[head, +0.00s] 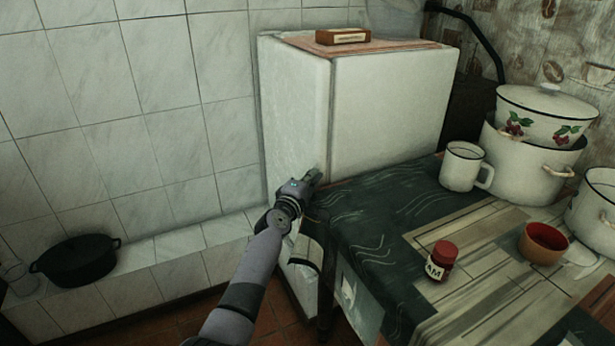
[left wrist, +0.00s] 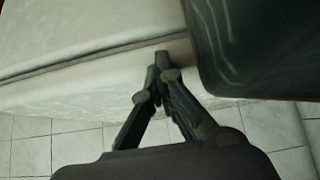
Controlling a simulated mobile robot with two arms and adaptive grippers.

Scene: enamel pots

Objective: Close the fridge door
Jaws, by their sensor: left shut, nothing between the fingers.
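The white fridge (head: 385,110) stands against the tiled wall in the middle of the head view. Its door (head: 293,110) is the narrower face on the left, and it looks flush or nearly flush with the body. In the left wrist view a thin dark seam runs beside the white door (left wrist: 75,85); I cannot tell whether it is fully closed. My left gripper (head: 314,178) is at the lower part of the door, near the table edge. Its fingers (left wrist: 161,60) are shut and empty, at or very close to the door surface. My right gripper is not in view.
The table with a dark patterned cloth (head: 375,215) stands close to the right of my left arm. It bears a mug (head: 462,167), a red-lidded jar (head: 441,262), a bowl (head: 543,246) and enamel pots (head: 525,165). A black pot (head: 77,262) sits on the tiled ledge at left.

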